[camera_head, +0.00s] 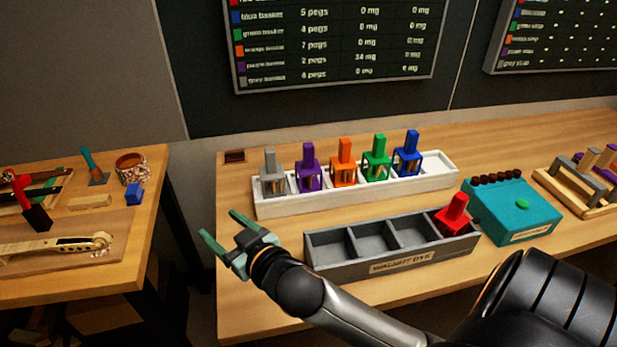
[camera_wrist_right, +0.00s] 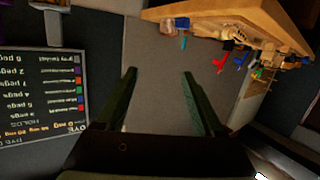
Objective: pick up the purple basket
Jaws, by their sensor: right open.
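The purple basket (camera_head: 308,171) stands upright in the white rack (camera_head: 340,203), second from the left, with a purple handle on top. A grey basket stands to its left and an orange basket (camera_head: 343,166) to its right. My right gripper (camera_head: 222,238) is open and empty, in front and to the left of the rack, apart from the purple basket. In the right wrist view, its two green fingers (camera_wrist_right: 160,98) are spread with nothing between them, and the purple basket does not show there. My left gripper is not in view.
A grey divided tray (camera_head: 390,262) with a red basket (camera_head: 454,214) stands in front of the rack. Green (camera_head: 376,160) and blue (camera_head: 407,157) baskets stand right of the orange one. A teal box (camera_head: 515,212) sits at right. A gap separates the left bench (camera_head: 110,250).

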